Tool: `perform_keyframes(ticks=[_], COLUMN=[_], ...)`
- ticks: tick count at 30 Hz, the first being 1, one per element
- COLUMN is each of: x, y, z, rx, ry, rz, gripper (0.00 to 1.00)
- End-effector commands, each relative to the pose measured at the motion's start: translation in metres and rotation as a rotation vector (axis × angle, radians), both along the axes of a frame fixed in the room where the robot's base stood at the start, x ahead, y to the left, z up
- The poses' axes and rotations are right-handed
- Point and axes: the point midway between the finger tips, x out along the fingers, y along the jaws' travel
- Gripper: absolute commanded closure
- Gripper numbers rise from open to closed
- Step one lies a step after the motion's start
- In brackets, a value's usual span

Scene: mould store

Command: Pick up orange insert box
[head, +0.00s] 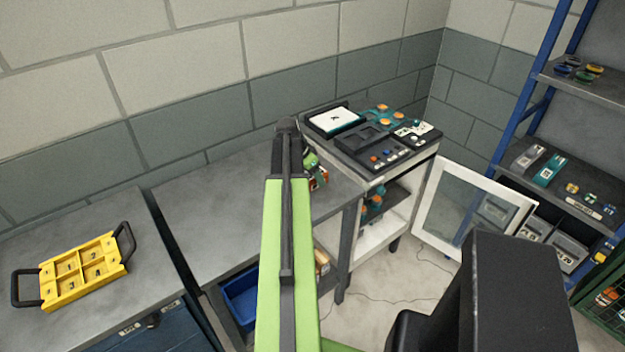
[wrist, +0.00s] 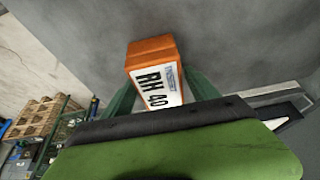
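The orange insert box (wrist: 152,50) shows in the wrist view, with a white label on its side reading "RH 40". My gripper (wrist: 158,80) has its two dark green fingers on either side of the box, close to its left and right faces. Whether the fingers press on it or a small gap remains cannot be made out. In the head view, my gripper (head: 312,162) is at the far end of my green arm, over the grey bench. A small orange-red patch of the box (head: 319,178) shows beside it; my arm hides much of this spot.
A yellow tray with compartments (head: 103,256) stands on the left bench. A dark console with buttons (head: 360,150) sits on a cabinet right of my gripper. An open glazed door (head: 450,213) and a blue-framed shelf (head: 535,125) stand farther right. The grey bench (head: 225,225) left of my arm is clear.

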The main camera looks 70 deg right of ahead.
Motion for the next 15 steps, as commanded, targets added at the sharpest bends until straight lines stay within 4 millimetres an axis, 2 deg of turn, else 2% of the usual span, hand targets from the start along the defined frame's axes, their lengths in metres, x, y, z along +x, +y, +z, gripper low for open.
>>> perform_keyframes(ticks=[2, 15], x=[0.0002, 0.0008], y=[0.0001, 0.0002], z=[0.0001, 0.0], rx=[0.0, 0.0], ry=[0.0, 0.0], rz=[0.0, 0.001], gripper=[0.44, 1.0])
